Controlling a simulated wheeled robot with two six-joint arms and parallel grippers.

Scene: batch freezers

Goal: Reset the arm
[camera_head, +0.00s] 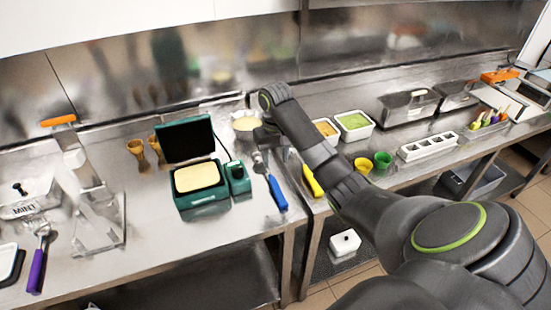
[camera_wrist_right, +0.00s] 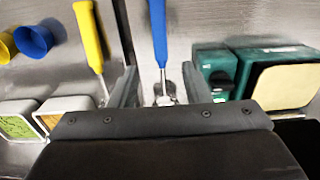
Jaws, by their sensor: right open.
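My right arm reaches in from the lower right of the head view, across the gap between two steel counters. My right gripper (camera_head: 266,137) points down over the back of the counter. In the wrist view its two fingers (camera_wrist_right: 160,78) are apart with nothing gripped. A blue-handled tool (camera_head: 276,192) lies on the counter just in front of the gripper. In the wrist view its blue handle (camera_wrist_right: 159,28) runs toward the gap between the fingers, its metal part lower down. My left gripper is not in view.
A yellow-handled tool (camera_head: 312,181) lies to the right, near several tubs and a white divided tray (camera_head: 428,147). A clear stand with an orange-handled tool (camera_head: 58,121) is at the left.

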